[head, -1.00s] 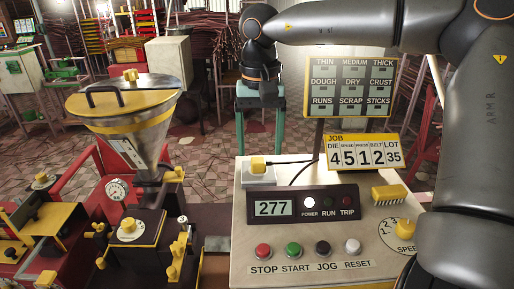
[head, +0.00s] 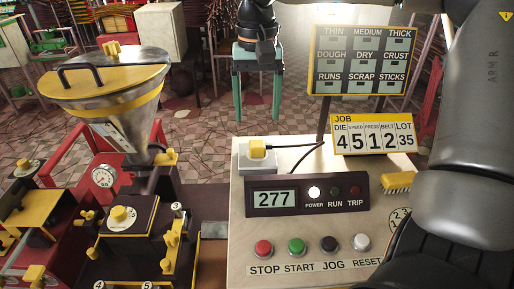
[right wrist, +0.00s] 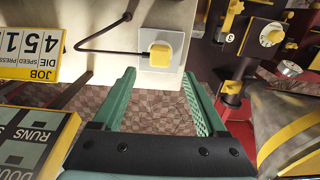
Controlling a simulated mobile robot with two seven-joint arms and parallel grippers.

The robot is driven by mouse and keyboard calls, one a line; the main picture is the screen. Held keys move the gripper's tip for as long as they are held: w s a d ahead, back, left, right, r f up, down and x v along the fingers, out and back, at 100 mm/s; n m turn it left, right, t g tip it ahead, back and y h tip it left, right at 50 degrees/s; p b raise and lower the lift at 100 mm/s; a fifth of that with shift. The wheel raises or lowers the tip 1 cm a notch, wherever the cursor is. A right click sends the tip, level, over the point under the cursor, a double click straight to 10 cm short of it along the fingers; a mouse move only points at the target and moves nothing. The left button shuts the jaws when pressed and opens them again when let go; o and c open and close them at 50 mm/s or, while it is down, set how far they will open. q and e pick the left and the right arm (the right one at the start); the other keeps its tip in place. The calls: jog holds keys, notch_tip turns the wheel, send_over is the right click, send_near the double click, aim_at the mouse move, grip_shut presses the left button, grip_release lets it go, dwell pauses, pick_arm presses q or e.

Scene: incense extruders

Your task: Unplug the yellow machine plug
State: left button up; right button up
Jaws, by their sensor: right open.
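The yellow plug (head: 257,148) sits in a white socket block (head: 258,163) at the back left corner of the pale control panel. A black cable runs from it to the right. My right gripper (head: 258,116), with green fingers, points down behind the plug in the head view. It is open, empty and apart from the plug. In the right wrist view the plug (right wrist: 159,52) shows just beyond the fingertips, between the lines of the two open fingers (right wrist: 159,76). My left gripper is not in view.
The control panel (head: 240,225) carries a 277 display (head: 273,199), several buttons, a job sign (head: 373,134) and a mode board (head: 362,60). A metal hopper with a yellow lid (head: 105,80) stands on the red machine at left. Tiled floor lies behind.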

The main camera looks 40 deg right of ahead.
aim_at(257, 143)
notch_tip(257, 143, down, 8)
jog(key=b, duration=0.6)
jog(key=shift+r, duration=0.2)
jog(key=shift+f, duration=0.55)
dwell(0.5)
grip_shut()
dwell(0.6)
jog(key=shift+r, duration=0.1)
dwell(0.3)
jog(key=shift+r+p, duration=2.95)
